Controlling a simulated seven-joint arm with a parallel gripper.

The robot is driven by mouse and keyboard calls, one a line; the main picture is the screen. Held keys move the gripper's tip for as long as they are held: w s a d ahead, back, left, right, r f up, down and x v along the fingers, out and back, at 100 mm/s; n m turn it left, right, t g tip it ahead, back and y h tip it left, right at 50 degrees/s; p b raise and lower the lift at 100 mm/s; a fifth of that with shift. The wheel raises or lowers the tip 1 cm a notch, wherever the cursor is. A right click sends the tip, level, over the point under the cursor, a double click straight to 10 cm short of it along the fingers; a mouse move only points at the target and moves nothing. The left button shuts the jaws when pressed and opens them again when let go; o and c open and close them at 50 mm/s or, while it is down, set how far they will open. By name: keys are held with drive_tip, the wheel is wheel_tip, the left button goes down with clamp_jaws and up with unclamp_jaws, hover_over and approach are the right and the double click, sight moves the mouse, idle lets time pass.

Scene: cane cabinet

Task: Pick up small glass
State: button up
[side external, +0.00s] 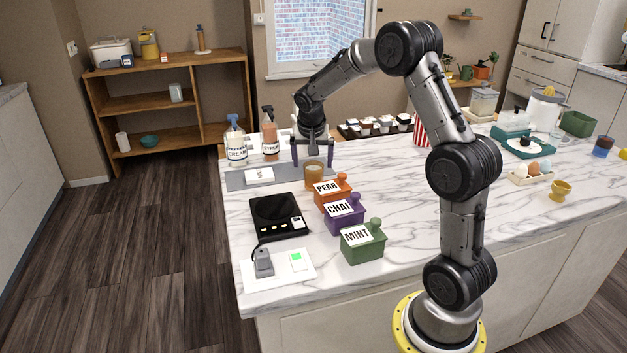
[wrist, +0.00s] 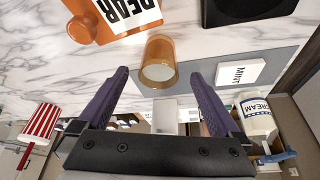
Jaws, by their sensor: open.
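A small amber, see-through cup (side external: 315,176), the likely small glass, stands upright on the counter by the front right end of a grey mat. It also shows in the wrist view (wrist: 159,58), ahead of and between my fingertips. My gripper (side external: 309,160) is open and empty, its two purple fingers pointing down just behind the cup. In the wrist view the fingers of my gripper (wrist: 159,76) are spread wider than the cup.
Orange PEAR (side external: 333,190), purple CHAI (side external: 344,212) and green MINT (side external: 362,243) boxes stand in front of the cup. A white MINT card (wrist: 240,72) lies on the grey mat (side external: 236,181). A black scale (side external: 277,215) lies front left.

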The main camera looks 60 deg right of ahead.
sight(313, 174)
drive_tip(key=shift+x, duration=3.5)
drive_tip(key=shift+d, duration=0.15)
drive_tip(key=shift+r, duration=0.1)
clamp_jaws()
